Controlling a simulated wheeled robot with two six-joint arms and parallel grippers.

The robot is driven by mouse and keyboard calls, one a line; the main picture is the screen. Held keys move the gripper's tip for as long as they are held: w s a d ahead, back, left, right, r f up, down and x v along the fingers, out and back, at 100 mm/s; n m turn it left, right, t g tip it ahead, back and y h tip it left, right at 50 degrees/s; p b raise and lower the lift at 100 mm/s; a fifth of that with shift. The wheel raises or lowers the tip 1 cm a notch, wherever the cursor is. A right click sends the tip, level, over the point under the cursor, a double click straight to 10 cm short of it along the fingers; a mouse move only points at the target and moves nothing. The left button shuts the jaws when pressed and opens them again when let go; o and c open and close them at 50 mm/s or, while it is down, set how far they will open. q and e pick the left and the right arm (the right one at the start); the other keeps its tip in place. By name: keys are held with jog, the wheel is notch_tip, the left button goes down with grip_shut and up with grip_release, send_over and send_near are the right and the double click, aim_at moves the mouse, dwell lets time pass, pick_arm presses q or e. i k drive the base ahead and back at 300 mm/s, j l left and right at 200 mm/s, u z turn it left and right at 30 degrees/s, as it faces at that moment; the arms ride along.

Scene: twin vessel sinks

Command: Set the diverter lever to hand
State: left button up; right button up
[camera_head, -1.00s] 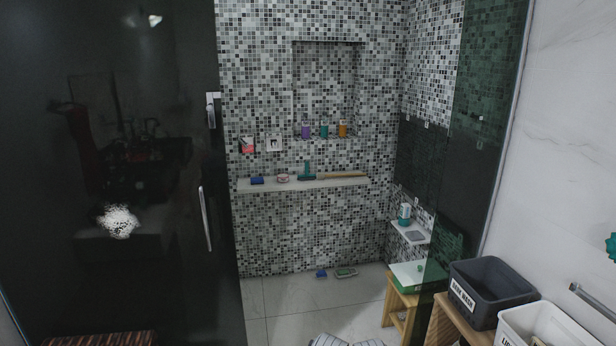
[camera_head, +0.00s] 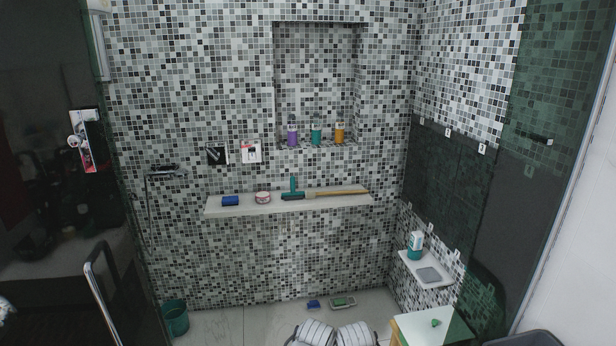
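A square dark plate (camera_head: 217,153) with a slanting silver lever (camera_head: 214,154) is on the mosaic wall, left of the niche. I take it to be the diverter. A white plate with small dark and red marks (camera_head: 251,151) is just right of it; the marks are too small to read. A hand shower (camera_head: 166,172) hangs on the wall to the left, its hose running down. Neither of my grippers shows. White ribbed parts at the bottom edge look like my own arms, and nothing touches the lever.
A ledge (camera_head: 222,208) with a brush and several small items runs below the plates. Bottles stand in the niche (camera_head: 316,60). A dark glass panel with a handle (camera_head: 100,300) is at left. A green bucket (camera_head: 175,318) and a stool (camera_head: 420,325) flank the floor.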

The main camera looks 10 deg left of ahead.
aim_at(217, 157)
jog(key=i+j, duration=0.1)
jog(key=i, duration=1.7)
jog(key=i+j, duration=0.35)
jog(key=i, duration=0.15)
jog(key=i+j, duration=0.5)
jog(key=j, duration=0.15)
jog(key=i+j+u, duration=0.1)
jog(key=j, duration=0.15)
